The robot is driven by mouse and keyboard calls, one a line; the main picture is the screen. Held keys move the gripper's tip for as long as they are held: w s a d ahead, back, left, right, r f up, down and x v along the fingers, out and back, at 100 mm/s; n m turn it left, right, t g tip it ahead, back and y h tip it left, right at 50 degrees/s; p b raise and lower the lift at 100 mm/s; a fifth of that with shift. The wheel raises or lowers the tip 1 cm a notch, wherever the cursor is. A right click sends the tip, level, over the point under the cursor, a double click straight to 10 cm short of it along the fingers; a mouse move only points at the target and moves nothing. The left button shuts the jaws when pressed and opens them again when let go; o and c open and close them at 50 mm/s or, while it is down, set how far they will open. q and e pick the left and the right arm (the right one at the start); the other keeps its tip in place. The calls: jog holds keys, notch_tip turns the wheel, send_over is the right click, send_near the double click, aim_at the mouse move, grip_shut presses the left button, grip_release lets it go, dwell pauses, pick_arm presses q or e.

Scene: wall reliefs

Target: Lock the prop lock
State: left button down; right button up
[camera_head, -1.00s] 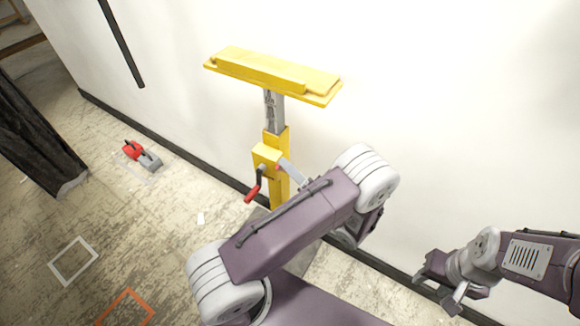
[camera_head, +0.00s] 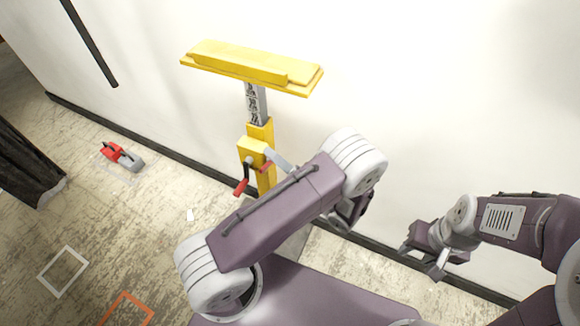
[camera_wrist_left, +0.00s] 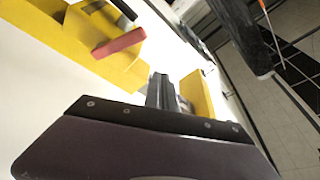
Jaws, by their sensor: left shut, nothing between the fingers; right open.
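A yellow stand with a grey post and flat yellow top (camera_head: 255,68) stands by the white wall. On its yellow box (camera_head: 250,148) are a black crank with a red handle (camera_head: 241,187) and a short red lever (camera_head: 266,167), taken as the prop lock. In the left wrist view a red grip (camera_wrist_left: 118,43) lies against yellow metal. My left gripper (camera_head: 272,155) is shut and empty beside the box, close to the red lever; contact is unclear. Its fingers (camera_wrist_left: 163,88) show in the wrist view. My right gripper (camera_head: 424,258) is open, away to the right.
My left arm covers the lower part of the stand. A red and grey device (camera_head: 121,156) lies on the floor at left. A dark post stands at far left, and a black bar (camera_head: 90,42) is on the wall.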

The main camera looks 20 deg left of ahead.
pick_arm(q)
jog(key=w+f+v, duration=0.1)
jog(key=v, duration=0.8)
jog(key=shift+d+f, duration=0.35)
jog(key=shift+d, duration=0.1)
jog(key=shift+w, duration=0.1)
